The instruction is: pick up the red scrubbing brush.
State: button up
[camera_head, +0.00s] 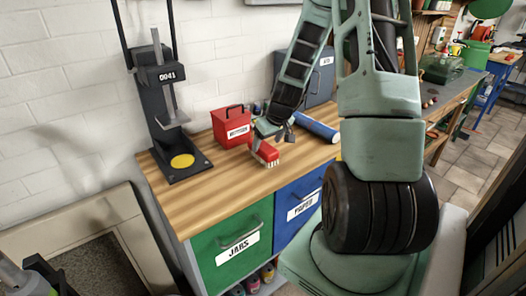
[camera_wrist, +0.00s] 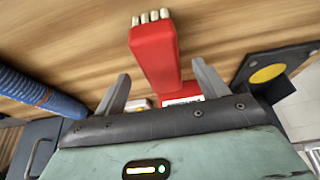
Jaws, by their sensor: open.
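The red scrubbing brush (camera_head: 267,153) is on the wooden bench top near its front edge, with pale bristles showing at its near end. My gripper (camera_head: 272,137) is open, just above and behind the brush in the head view. In the wrist view the brush (camera_wrist: 154,50) lies in line with the space between my two spread fingers (camera_wrist: 160,78), with gaps on both sides. I cannot tell how deep it is between them. Part of the brush is hidden by the gripper in the head view.
A red labelled box (camera_head: 232,128) stands left of my gripper, and a blue roll (camera_head: 315,127) lies to its right. A dark press (camera_head: 172,100) with a yellow disc stands at the bench's left. A grey toolbox (camera_head: 318,78) is behind. The front left bench top is clear.

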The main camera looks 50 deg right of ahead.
aim_at(264, 146)
jog(key=p+x, duration=0.1)
jog(key=x, duration=0.3)
jog(key=shift+w, duration=0.2)
jog(key=shift+w+f, duration=0.25)
jog(key=shift+f, duration=0.3)
jog(key=shift+f, duration=0.25)
jog(key=c, duration=1.1)
